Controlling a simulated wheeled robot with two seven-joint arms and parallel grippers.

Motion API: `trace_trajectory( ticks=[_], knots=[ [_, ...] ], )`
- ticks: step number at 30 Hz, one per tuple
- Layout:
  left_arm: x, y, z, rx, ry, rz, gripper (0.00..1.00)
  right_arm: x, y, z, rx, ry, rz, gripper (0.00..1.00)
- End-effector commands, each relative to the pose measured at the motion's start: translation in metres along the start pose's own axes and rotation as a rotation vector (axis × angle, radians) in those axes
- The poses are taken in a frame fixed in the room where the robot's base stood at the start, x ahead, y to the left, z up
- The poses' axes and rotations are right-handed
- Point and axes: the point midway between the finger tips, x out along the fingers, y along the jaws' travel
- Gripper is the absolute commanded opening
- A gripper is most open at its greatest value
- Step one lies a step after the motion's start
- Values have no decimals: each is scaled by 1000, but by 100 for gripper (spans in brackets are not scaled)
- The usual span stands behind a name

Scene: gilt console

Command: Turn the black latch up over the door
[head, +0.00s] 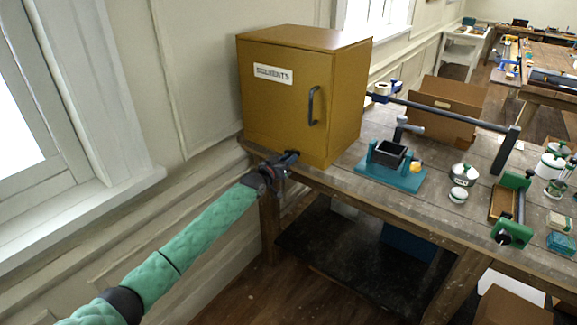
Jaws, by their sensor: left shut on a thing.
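The ochre cabinet (275,95) stands at the left end of the wooden workbench. Its front door is closed and carries a white label (273,74) and a dark vertical handle (312,105). My left gripper (288,159) is at the lower front edge of the door, shut on a small dark part there, which I take to be the black latch. The gripper mostly hides the latch, so its exact angle cannot be told. My right gripper is not in view.
On the bench (345,190), right of the cabinet, are a teal-based vise (391,178), a long dark bar (450,122), a cardboard box (440,108) and several small white containers. The wall and window sill (90,208) lie left of my arm.

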Motion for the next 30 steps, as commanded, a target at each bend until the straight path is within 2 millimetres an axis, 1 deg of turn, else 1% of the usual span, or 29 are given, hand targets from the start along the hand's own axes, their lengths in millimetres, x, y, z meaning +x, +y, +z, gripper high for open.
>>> trace_trajectory(
  ticks=[1,6,9,15,18,22,26,30],
  knots=[
    [0,-2,2,-46,1,0,0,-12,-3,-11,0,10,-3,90],
    [0,-2,-6,-208,1,0,0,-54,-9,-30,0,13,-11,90],
    [0,-3,-10,-304,1,0,0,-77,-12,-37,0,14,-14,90],
    [0,-7,-19,-494,1,0,0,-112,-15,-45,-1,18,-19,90],
    [0,-10,-22,-590,1,-1,0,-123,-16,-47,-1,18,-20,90],
    [0,-13,-27,-714,1,0,0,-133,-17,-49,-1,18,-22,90],
    [0,-17,-32,-836,1,-1,0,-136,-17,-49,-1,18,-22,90],
    [0,-21,-35,-960,1,-1,0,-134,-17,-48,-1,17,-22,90]
  ],
)
